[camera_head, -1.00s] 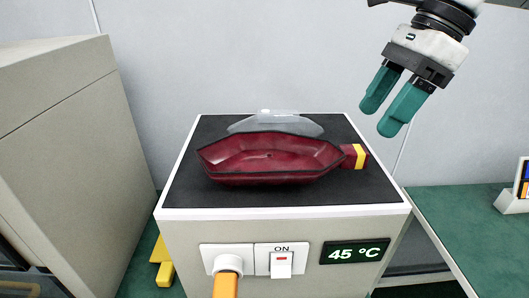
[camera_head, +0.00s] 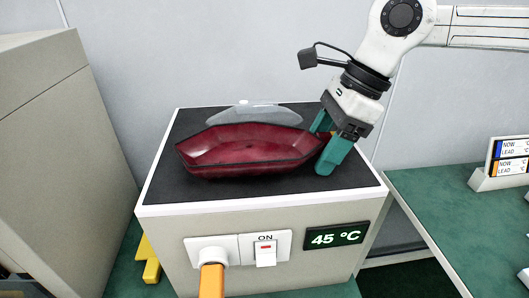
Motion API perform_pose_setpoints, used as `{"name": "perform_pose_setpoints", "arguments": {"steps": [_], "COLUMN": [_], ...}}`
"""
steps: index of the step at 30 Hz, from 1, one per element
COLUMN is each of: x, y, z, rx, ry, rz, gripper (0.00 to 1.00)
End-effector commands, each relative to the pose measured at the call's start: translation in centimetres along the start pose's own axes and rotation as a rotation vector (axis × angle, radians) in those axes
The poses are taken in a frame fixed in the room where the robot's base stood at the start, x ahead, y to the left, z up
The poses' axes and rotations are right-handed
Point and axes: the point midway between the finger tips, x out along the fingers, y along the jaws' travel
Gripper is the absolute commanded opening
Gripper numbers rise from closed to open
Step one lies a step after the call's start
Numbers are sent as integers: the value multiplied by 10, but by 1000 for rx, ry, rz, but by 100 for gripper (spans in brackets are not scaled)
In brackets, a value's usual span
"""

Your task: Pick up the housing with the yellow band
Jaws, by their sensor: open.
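The dark red housing (camera_head: 245,147) lies on the black top of the warming plate (camera_head: 170,190), its hollow side up. Its right end, where the yellow band sits, is mostly hidden by my gripper; only a small bit of yellow shows between the fingers. My gripper (camera_head: 324,148) has its green fingers around or beside that right end, one behind and one in front. The fingers are open, and I cannot tell whether they touch the housing.
A clear lens (camera_head: 255,114) lies just behind the housing. The plate's front carries an orange plug (camera_head: 212,278), a switch (camera_head: 265,252) and a 45 °C display (camera_head: 336,236). A beige cabinet (camera_head: 60,150) stands left. Label holders (camera_head: 505,165) stand on the green table (camera_head: 430,205) at right.

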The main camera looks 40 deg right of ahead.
Motion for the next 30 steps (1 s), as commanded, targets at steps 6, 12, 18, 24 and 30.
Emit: {"name": "perform_pose_setpoints", "arguments": {"steps": [6, 12, 18, 24, 30], "x": [0, 0, 0, 0, 0], "y": [0, 0, 0, 0, 0], "z": [0, 0, 0, 0, 0], "rx": [0, 0, 1, 1, 2], "ry": [0, 0, 0, 0, 0], "rz": [0, 0, 0, -1, -1], "gripper": [54, 35, 16, 0, 0]}}
